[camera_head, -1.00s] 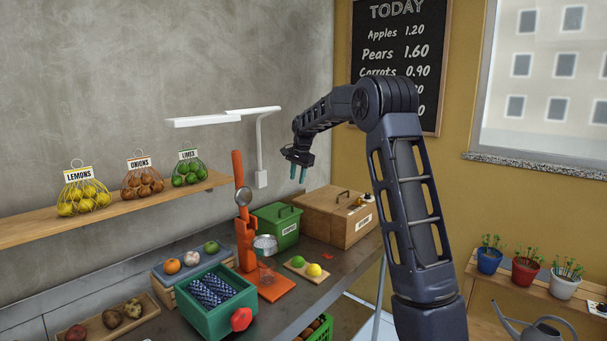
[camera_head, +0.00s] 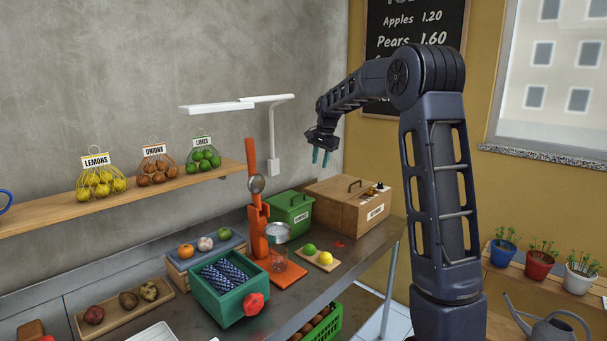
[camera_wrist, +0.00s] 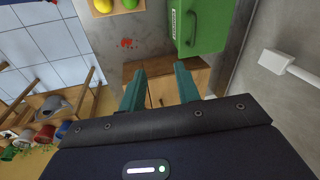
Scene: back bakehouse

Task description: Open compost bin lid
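The compost bin is a green box (camera_head: 291,219) with a label on its front and a dark handle (camera_head: 298,200) on its lid, which is shut. It stands on the counter against the wall, left of the wooden box. In the wrist view the green bin (camera_wrist: 203,28) shows at the top right. My gripper (camera_head: 321,156) hangs in the air above and a little right of the bin, over the wooden box. Its two teal fingers (camera_wrist: 159,88) are apart with nothing between them.
A wooden box (camera_head: 345,207) with its own handle stands right of the bin. An orange press (camera_head: 257,205) stands to its left. A white lamp (camera_head: 273,135) is on the wall behind. A board (camera_head: 314,264) with a lime and a lemon lies in front.

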